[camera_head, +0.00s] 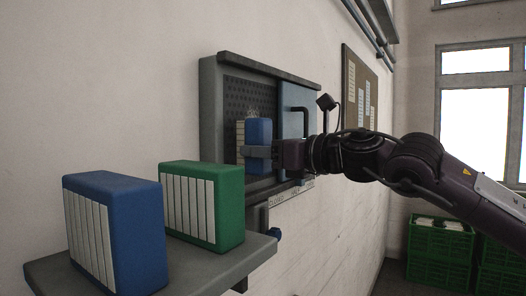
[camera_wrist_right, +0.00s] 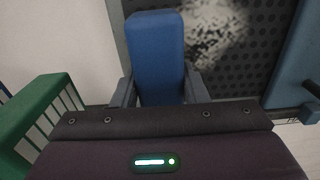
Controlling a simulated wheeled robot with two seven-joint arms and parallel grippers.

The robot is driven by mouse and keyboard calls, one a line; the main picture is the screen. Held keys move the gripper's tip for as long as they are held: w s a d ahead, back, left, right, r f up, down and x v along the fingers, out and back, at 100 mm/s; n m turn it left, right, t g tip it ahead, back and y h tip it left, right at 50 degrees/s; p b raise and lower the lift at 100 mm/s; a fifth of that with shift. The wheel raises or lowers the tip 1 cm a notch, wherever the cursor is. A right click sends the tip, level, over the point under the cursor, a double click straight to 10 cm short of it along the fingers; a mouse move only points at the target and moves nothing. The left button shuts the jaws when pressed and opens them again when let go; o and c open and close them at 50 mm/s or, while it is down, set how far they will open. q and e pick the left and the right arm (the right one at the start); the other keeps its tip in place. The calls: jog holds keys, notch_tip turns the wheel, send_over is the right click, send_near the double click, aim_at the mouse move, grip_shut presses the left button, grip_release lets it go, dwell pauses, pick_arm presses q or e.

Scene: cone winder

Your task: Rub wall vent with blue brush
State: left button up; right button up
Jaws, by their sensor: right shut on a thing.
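The wall vent (camera_head: 235,92) is a grey-framed box with a dark perforated panel. It also shows in the right wrist view (camera_wrist_right: 262,75), with a pale speckled patch (camera_wrist_right: 215,30) on it. My right gripper (camera_head: 258,152) is shut on a blue brush (camera_head: 260,132) with pale bristles, held upright in front of the panel, bristles toward it. The held brush fills the middle of the right wrist view (camera_wrist_right: 157,60). I cannot tell whether the bristles touch the panel. The brush and gripper hide part of the panel. My left gripper is out of view.
A grey shelf (camera_head: 215,272) at lower left bears a larger-looking blue brush (camera_head: 135,235) and a green brush (camera_head: 220,205). A blue panel with a dark handle (camera_head: 294,105) is at the vent's right. A notice board (camera_head: 360,90) and green crates (camera_head: 438,245) are farther right.

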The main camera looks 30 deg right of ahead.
jog(key=shift+x, duration=0.85)
